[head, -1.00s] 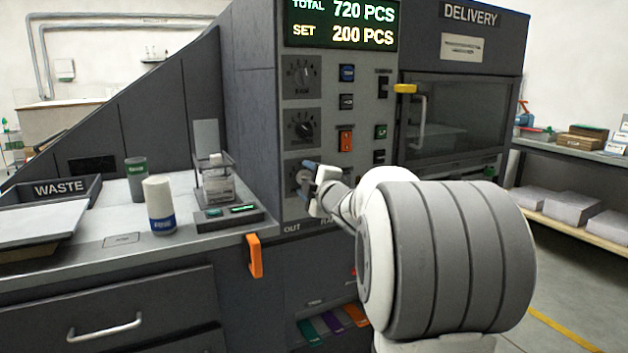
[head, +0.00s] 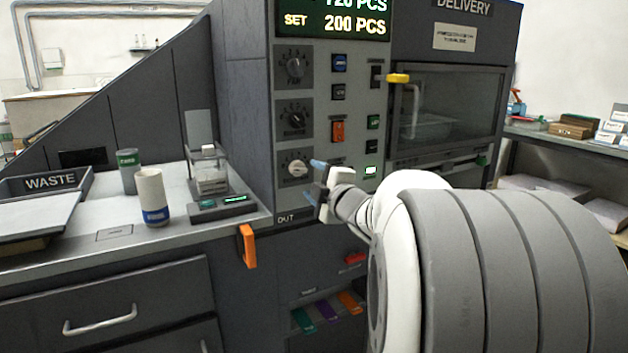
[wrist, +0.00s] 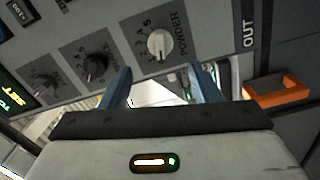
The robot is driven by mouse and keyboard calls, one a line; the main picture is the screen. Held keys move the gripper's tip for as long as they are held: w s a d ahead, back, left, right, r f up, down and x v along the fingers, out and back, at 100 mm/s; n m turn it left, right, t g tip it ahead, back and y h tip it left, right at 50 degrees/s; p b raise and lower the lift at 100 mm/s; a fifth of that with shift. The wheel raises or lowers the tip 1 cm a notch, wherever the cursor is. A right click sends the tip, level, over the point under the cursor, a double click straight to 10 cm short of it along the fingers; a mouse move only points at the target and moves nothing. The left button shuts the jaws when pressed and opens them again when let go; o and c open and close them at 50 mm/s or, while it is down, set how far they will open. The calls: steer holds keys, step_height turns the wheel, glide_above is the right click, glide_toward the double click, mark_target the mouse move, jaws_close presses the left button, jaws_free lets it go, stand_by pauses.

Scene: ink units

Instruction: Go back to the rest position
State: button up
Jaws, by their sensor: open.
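My gripper (head: 318,180) is in front of the lower part of the machine's control panel (head: 330,110), near the lowest knob (head: 294,167). In the wrist view its two blue fingers (wrist: 160,88) stand apart with nothing between them. The white powder knob (wrist: 160,44) shows beyond the fingertips, apart from them. My white and grey arm covers the lower right of the head view and hides part of the machine below the delivery window.
An orange hook-shaped handle (head: 247,246) sticks out at the counter's edge. On the counter are a white and blue cup (head: 151,193), a green and grey cup (head: 129,172), a small scale (head: 222,206) and a waste tray (head: 45,184). A shelf (head: 548,140) stands at the right.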

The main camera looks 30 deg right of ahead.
steer(key=s+a+m+g+p, duration=0.7)
steer(key=s+p, duration=0.3)
steer(key=s, duration=0.3)
steer(key=s+a+m+g+p, duration=0.8)
steer(key=s+a+p, duration=0.2)
steer(key=s, duration=0.4)
steer(key=shift+s+r+m+h+p, duration=0.15)
steer(key=shift+s+m+h+p, duration=0.15)
steer(key=shift+p, duration=0.4)
steer(key=shift+c, duration=0.2)
